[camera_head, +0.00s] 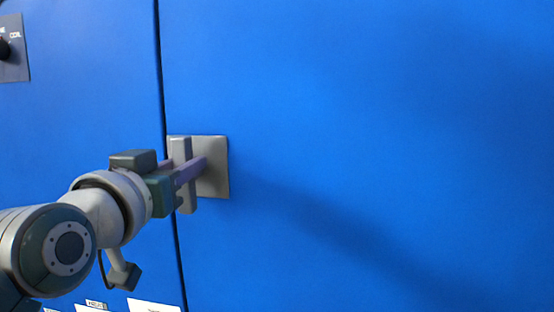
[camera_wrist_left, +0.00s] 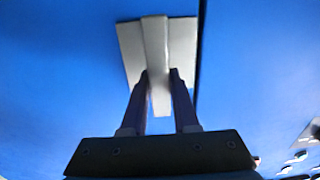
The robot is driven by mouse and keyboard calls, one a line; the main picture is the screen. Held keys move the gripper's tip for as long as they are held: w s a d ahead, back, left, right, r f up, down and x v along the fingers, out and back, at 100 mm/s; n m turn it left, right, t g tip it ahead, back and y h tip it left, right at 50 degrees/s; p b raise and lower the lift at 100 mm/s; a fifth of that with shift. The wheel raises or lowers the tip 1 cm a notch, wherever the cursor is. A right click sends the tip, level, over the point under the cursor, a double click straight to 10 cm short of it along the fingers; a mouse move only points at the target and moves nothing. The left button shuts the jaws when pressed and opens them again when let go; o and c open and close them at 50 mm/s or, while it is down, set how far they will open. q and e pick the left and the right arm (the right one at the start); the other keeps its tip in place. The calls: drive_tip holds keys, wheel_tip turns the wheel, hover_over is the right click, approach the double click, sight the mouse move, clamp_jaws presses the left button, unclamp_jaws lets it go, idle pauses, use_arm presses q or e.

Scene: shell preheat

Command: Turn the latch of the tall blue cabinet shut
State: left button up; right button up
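The tall blue cabinet (camera_head: 370,90) fills most of the head view. Its latch has a grey bar handle (camera_head: 184,203) standing nearly upright in front of a square grey plate (camera_head: 217,180), just right of the dark door seam. In the left wrist view, the handle (camera_wrist_left: 154,40) runs lengthwise across the plate (camera_wrist_left: 183,45). My left gripper (camera_head: 186,168) has one purple finger on each side of the handle, seemingly touching it. The fingers also flank the handle in the left wrist view (camera_wrist_left: 160,75). My right gripper is not in view.
A dark panel with a black knob (camera_head: 4,48) is on the blue surface at the upper left. White labels or cards (camera_head: 152,306) show at the bottom edge. The blue door right of the latch is bare, apart from a shadow.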

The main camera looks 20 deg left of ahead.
use_arm(q)
drive_tip(key=o, duration=0.4)
drive_tip(key=shift+b+v, duration=1.3)
drive_tip(key=shift+v, duration=3.7)
drive_tip(key=shift+a, duration=0.1)
